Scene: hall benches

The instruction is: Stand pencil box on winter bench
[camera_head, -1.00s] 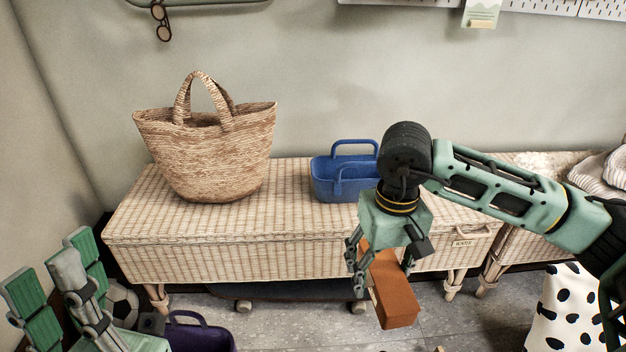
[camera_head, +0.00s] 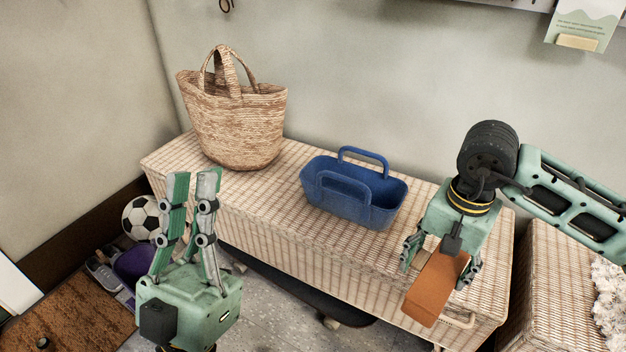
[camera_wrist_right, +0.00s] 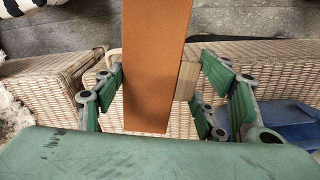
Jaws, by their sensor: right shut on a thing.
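The pencil box is an orange-brown oblong block (camera_head: 436,290), tilted and held in the air at the front right of a long wicker bench (camera_head: 290,170). My right gripper (camera_head: 438,270) is shut on it, a finger on each side. In the right wrist view the box (camera_wrist_right: 155,60) runs between the fingers, with wicker behind it. I cannot tell whether it touches the bench. The bench's name tag is not readable now. My left gripper (camera_head: 194,182) is empty and open, fingers pointing up, in front of the bench's left part.
A straw basket (camera_head: 235,130) stands on the bench's left end and a blue handled caddy (camera_head: 350,195) at its middle. Bare lid lies between and right of them. A second wicker bench (camera_head: 565,300) stands at right. A football (camera_head: 142,217) and shoes lie on the floor at left.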

